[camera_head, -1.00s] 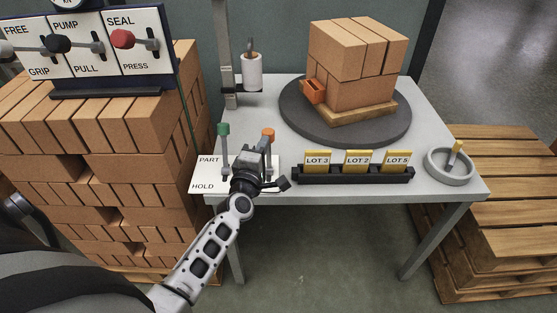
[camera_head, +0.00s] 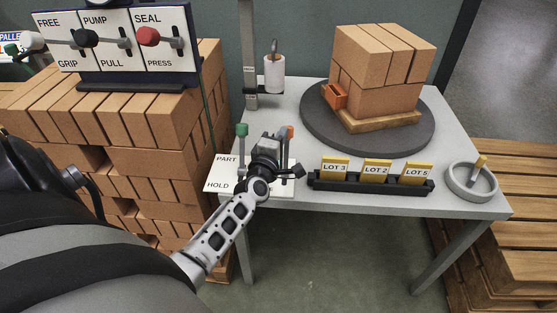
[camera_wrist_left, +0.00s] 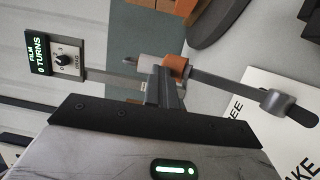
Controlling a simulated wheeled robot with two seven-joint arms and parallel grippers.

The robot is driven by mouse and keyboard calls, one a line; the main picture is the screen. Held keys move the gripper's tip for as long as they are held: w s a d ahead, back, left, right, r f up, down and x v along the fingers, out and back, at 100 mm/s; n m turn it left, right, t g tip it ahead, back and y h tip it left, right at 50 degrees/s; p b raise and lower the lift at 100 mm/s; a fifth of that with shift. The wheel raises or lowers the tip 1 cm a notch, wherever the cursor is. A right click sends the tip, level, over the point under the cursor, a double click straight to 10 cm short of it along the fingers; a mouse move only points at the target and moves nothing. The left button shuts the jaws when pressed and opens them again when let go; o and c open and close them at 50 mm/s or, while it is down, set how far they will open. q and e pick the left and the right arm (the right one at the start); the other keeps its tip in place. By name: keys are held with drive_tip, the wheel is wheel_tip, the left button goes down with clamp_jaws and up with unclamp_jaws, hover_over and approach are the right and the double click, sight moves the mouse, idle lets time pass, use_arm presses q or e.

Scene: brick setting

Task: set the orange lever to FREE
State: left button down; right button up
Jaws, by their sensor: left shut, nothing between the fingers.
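The orange lever's knob (camera_head: 290,131) stands up at the right of a white plate (camera_head: 222,172) on the grey table. In the left wrist view the orange knob (camera_wrist_left: 180,66) sits on a flat grey bar running to a grey hub, beside a label partly reading "EE" and another ending "KE". My left gripper (camera_head: 268,147) is shut and empty over the plate, just left of the knob. In the wrist view its fingertips (camera_wrist_left: 165,82) are right at the knob; whether they touch it I cannot tell. The gripper hides much of the plate. My right gripper is not in view.
A green-knobbed lever (camera_head: 242,130) stands left of my gripper, by the "PART" and "HOLD" labels. A black rack (camera_head: 370,187) with lot cards and a turntable (camera_head: 318,122) bearing bricks are to the right. A lever panel (camera_head: 115,45) stands on the brick stack.

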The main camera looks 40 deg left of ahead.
use_arm(q)
drive_tip(key=shift+w+a+r, duration=0.1)
drive_tip(key=shift+a+r, duration=0.05)
drive_tip(key=shift+r, duration=0.3)
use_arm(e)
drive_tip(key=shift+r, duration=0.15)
use_arm(q)
drive_tip(key=s+d+r+p, duration=0.2)
drive_tip(key=s, duration=0.4)
drive_tip(key=s+d+r+p, duration=0.2)
drive_tip(key=s+r, duration=0.1)
drive_tip(key=s, duration=0.3)
drive_tip(key=shift+s, duration=0.15)
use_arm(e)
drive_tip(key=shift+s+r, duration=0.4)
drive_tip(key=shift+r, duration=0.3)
use_arm(q)
drive_tip(key=shift+d, duration=0.2)
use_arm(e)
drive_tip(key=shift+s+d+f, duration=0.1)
